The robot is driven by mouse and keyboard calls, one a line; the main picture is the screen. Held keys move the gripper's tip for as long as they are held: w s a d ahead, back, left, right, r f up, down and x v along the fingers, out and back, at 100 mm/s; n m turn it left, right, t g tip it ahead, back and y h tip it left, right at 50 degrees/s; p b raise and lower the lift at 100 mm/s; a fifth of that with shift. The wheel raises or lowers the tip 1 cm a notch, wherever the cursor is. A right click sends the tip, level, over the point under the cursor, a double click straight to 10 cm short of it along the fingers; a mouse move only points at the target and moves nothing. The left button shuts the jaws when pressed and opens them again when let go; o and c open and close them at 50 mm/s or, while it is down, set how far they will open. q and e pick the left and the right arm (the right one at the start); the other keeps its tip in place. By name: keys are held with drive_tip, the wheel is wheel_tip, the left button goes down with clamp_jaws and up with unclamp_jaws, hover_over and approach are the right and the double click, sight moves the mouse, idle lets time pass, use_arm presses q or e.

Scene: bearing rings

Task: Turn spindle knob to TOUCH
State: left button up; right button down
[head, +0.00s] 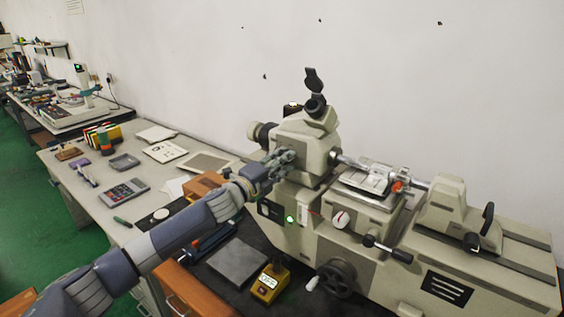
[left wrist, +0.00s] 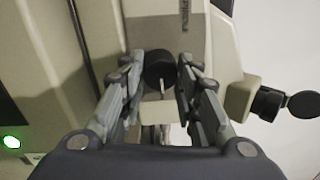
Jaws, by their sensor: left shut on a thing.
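The spindle knob (left wrist: 159,64) is a black round knob with a pale pointer line, on the beige face of the machine's headstock (head: 308,152). Part of a printed label (left wrist: 184,14) shows beyond it in the left wrist view, too cut off to read fully. My left gripper (head: 282,159) reaches the headstock from the left, and its fingers (left wrist: 160,76) are shut on the knob, one on each side. In the head view the gripper hides the knob. The knob's setting cannot be read. My right gripper is not in view.
A green lamp (head: 290,219) glows on the machine's front. A white dial (head: 341,219), a handwheel (head: 338,277) and a lever (head: 387,248) stick out lower right.

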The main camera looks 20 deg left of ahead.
use_arm(q)
drive_tip(key=shift+f+m, duration=0.1)
drive_tip(key=shift+m, duration=0.4)
drive_tip(key=o, duration=1.1)
drive_tip(key=shift+c, duration=0.2)
drive_tip(key=v, duration=1.2)
